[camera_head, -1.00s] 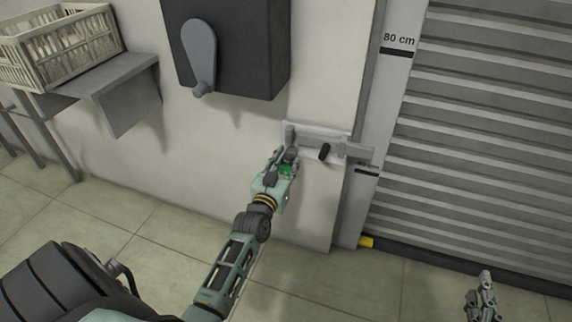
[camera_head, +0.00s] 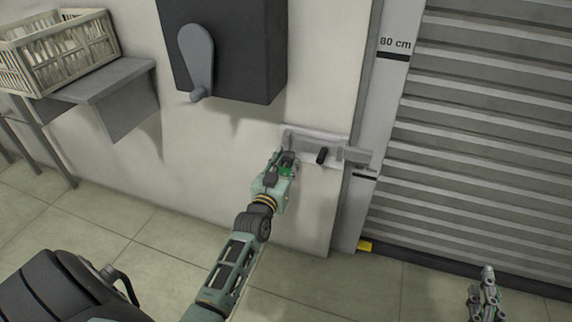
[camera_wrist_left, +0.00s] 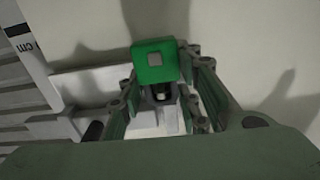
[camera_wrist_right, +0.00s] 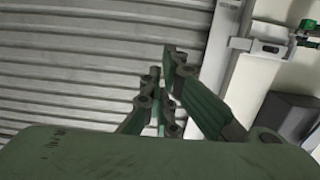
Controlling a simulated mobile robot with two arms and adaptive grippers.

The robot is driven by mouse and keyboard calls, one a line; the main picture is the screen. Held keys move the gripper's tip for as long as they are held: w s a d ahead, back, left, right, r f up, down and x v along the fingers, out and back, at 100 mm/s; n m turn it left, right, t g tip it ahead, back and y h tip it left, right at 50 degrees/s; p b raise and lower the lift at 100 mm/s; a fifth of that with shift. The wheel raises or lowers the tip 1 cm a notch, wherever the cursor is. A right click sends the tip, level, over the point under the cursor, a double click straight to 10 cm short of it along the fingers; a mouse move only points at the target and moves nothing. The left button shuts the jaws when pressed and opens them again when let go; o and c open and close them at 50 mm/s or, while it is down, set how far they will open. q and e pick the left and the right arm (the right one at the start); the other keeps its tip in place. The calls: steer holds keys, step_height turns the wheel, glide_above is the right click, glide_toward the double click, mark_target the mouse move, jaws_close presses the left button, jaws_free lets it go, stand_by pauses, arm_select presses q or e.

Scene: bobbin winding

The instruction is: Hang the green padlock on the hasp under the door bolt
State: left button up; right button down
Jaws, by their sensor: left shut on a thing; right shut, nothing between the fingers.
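The green padlock (camera_head: 286,171) is held in my left gripper (camera_head: 284,164), close to the wall just below the left end of the door bolt (camera_head: 315,147). In the left wrist view the padlock body (camera_wrist_left: 154,62) faces me between the fingertips. The padlock's shackle and the hasp are hidden behind the body and fingers, so I cannot tell whether they touch. The bolt has a pale plate and a dark knob (camera_head: 322,155). My right gripper (camera_head: 487,272) is shut and empty, low in front of the shutter; it also shows in the right wrist view (camera_wrist_right: 166,68).
A dark wall box (camera_head: 235,50) with a grey lever hangs above left of the bolt. A crate (camera_head: 60,50) sits on a grey shelf (camera_head: 120,85) at the far left. The roller shutter (camera_head: 480,130) fills the right. Floor below is clear.

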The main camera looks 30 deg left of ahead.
arm_select(q)
steer(key=shift+f, duration=0.25)
arm_select(e)
steer(key=shift+r, duration=0.25)
arm_select(q)
steer(key=shift+f, duration=0.2)
arm_select(e)
steer(key=shift+r+t, duration=0.25)
steer(key=shift+t, duration=0.05)
arm_select(q)
steer(key=shift+f, duration=0.1)
arm_select(e)
steer(key=shift+w+a+r, duration=0.1)
steer(key=shift+w+r, duration=0.05)
steer(key=shift+r, duration=0.1)
